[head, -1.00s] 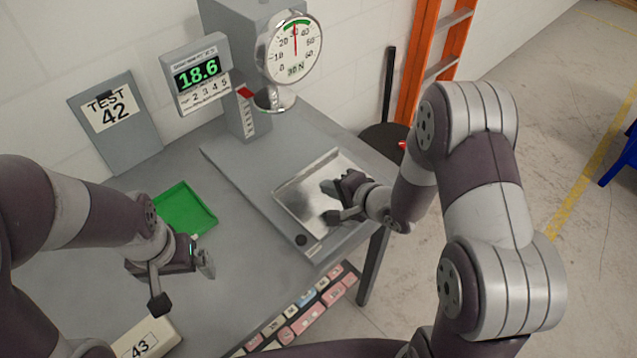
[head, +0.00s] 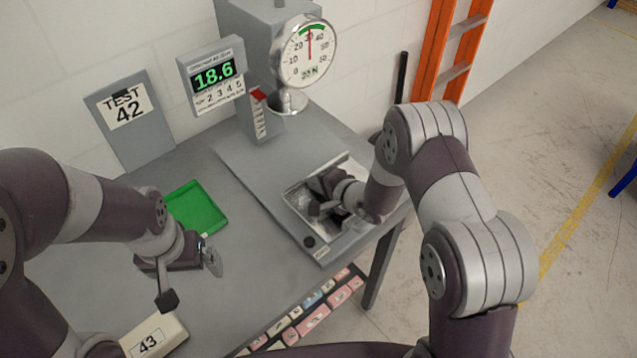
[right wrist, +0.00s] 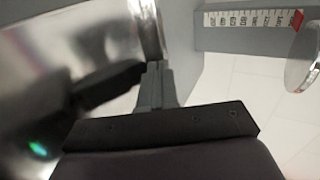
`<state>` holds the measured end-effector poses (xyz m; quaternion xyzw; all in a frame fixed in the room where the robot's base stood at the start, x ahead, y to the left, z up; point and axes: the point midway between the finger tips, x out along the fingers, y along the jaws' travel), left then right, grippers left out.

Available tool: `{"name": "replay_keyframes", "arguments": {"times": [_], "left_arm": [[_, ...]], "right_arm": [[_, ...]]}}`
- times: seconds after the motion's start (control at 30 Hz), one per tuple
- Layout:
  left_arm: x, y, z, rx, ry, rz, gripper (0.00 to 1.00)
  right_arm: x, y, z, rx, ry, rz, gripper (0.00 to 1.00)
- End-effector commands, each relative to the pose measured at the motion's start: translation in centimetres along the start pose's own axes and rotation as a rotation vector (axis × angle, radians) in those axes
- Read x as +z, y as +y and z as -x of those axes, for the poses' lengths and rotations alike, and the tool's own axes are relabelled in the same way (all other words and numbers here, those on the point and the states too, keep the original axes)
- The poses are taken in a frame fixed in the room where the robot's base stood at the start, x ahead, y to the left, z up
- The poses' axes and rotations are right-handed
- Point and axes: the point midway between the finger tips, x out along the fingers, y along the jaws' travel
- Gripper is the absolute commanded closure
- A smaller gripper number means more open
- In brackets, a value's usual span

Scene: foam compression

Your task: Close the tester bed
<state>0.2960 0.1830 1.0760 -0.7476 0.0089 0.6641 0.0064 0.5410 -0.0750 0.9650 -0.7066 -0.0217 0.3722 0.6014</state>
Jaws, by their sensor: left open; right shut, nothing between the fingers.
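The tester bed (head: 296,197) is a shiny metal, shallow tray set in the grey tester base (head: 248,165). It sits toward the front of the base, out from under the round platen (head: 291,101). My right gripper (head: 314,198) is down inside the tray, shut and empty. In the right wrist view its closed fingers (right wrist: 155,72) are close to a shiny metal wall of the bed (right wrist: 148,28); I cannot tell whether they touch. My arm hides part of the tray's right side. My left gripper (head: 190,281) is open and empty over the table, left of the tester.
A green tray (head: 197,208) lies left of the tester. A block marked 43 (head: 155,338) is at the table's front left. A TEST 42 board (head: 128,120) and a display reading 18.6 (head: 213,75) stand behind.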

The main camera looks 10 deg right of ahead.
Motion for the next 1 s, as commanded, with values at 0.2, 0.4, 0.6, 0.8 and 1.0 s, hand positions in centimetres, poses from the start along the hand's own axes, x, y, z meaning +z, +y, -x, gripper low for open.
{"name": "replay_keyframes", "arguments": {"times": [0.2, 0.4, 0.6, 0.8, 1.0], "left_arm": [[0.1, 0.0, -0.5, 0.000, 0.000, 0.000, 0.00], [0.1, 0.0, -1.1, 0.000, 0.000, 0.000, 0.00], [0.1, 0.0, -0.9, 0.000, 0.000, 0.000, 0.00], [0.0, 0.0, -0.1, 0.000, 0.000, 0.000, 0.00], [0.0, 0.0, 0.3, 0.000, 0.000, 0.000, 0.00]], "right_arm": [[0.1, -1.3, -2.6, -0.002, -0.002, 0.003, 1.00], [0.1, -4.0, -7.2, -0.003, -0.001, 0.003, 1.00], [0.1, -6.8, -11.7, -0.001, -0.001, 0.002, 1.00], [0.1, -8.8, -14.9, -0.001, -0.001, 0.002, 1.00], [0.0, -9.7, -16.6, 0.000, 0.001, 0.001, 1.00]]}}
